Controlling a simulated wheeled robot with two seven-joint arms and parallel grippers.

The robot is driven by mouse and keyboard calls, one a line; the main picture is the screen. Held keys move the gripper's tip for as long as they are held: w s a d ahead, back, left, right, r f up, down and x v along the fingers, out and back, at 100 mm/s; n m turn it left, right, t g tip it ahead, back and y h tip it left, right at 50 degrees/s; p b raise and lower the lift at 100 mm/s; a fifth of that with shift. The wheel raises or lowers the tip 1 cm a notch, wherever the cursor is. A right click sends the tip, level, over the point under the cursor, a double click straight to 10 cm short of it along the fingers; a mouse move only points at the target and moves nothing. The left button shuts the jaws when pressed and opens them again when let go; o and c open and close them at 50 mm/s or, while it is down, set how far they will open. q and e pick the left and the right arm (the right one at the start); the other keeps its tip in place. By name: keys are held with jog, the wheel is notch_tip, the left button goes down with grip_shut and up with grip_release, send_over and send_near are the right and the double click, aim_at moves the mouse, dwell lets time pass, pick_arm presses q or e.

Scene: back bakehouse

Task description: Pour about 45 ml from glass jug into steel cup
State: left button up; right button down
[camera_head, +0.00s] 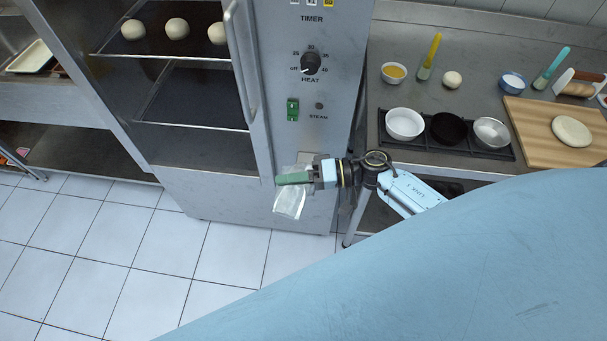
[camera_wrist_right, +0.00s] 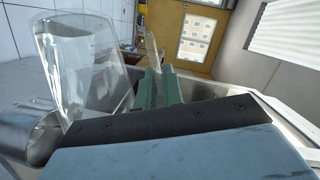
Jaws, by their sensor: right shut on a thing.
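My right gripper (camera_head: 295,178) is shut on the glass jug (camera_head: 291,203), which is clear and hangs in front of the steel oven, over the tiled floor. In the right wrist view the jug (camera_wrist_right: 75,70) stands left of the green fingers (camera_wrist_right: 157,88), which grip its handle. I cannot tell how much liquid is in it. My left gripper is out of view.
A white bowl (camera_head: 404,123) and a black bowl (camera_head: 447,128) share the rack (camera_head: 465,151). A wooden board (camera_head: 538,136) with dough lies to the right. The oven (camera_head: 188,180) stands behind the jug. A steel rounded thing (camera_wrist_right: 38,135) shows beside the jug; I cannot tell what it is.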

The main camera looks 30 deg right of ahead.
aim_at(280, 214)
jog(key=shift+w+r, duration=0.1)
jog(key=shift+w+d+r, duration=0.1)
jog(key=shift+w+d, duration=0.05)
jog(key=shift+d, duration=0.1)
dwell(0.7)
jog(key=shift+s+a, duration=0.2)
jog(key=shift+s+a+f+n+p, duration=0.3)
jog(key=shift+s+a+n+p, duration=0.15)
jog(key=shift+p, duration=0.6)
jog(key=f+n+p, duration=0.1)
jog(key=s+a+f+n+h, duration=0.1)
jog(key=s+a+f+n+h+p, duration=0.1)
jog(key=f, duration=0.1)
jog(key=shift+a+t+p, duration=0.2)
jog(key=shift+t+p, duration=0.15)
jog(key=shift+t, duration=0.05)
jog(key=shift+s+a+f+n+h+p, duration=0.2)
jog(key=shift+s+a+n+h+p, duration=0.05)
jog(key=shift+h+p, duration=0.1)
jog(key=shift+s+a+f+t, duration=0.15)
jog(key=shift+f+t, duration=0.15)
jog(key=shift+s+a+f+n+h, duration=0.15)
jog(key=shift+s+a+n+h, duration=0.15)
jog(key=shift+n, duration=0.2)
